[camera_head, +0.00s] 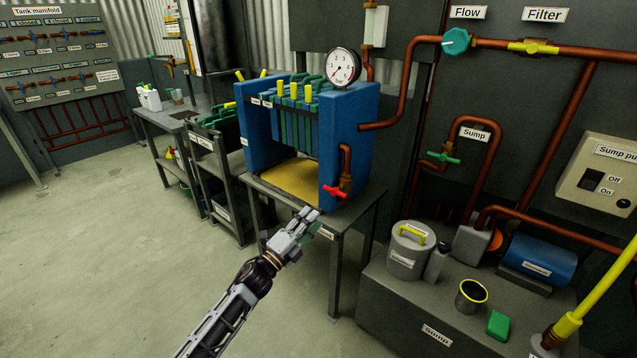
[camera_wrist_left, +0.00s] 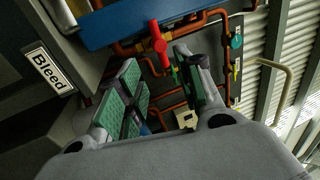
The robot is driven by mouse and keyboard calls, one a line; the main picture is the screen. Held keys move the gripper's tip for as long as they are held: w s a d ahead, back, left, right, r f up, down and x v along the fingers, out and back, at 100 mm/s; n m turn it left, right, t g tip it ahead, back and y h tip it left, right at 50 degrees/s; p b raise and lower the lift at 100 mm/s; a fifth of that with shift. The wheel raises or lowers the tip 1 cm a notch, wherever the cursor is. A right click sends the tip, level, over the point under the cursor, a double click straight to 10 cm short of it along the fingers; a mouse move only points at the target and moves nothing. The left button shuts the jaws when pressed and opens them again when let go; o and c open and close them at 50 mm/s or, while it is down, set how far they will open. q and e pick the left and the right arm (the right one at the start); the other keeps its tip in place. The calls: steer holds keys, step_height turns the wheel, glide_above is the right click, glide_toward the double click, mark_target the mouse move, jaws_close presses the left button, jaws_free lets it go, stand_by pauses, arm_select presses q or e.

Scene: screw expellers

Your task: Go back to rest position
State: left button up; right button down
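My left gripper (camera_head: 311,221) reaches in from the bottom of the head view, beside the front edge of the filter press table (camera_head: 335,220). It is below the red valve handle (camera_head: 335,191) and looks apart from it. In the left wrist view, its green-padded fingers (camera_wrist_left: 158,72) are spread with an empty gap between them. The red handle also shows there (camera_wrist_left: 158,45), beyond the fingertips. My right arm and gripper are in neither view.
The blue filter press (camera_head: 350,115) with a gauge (camera_head: 343,67) stands behind the gripper. To the right, a grey bench (camera_head: 400,305) holds a lidded pot (camera_head: 408,255), a cup (camera_head: 471,298), a green block (camera_head: 498,325) and a blue motor (camera_head: 540,258). The floor at left is clear.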

arm_select(q)
steer(key=shift+f, duration=0.1)
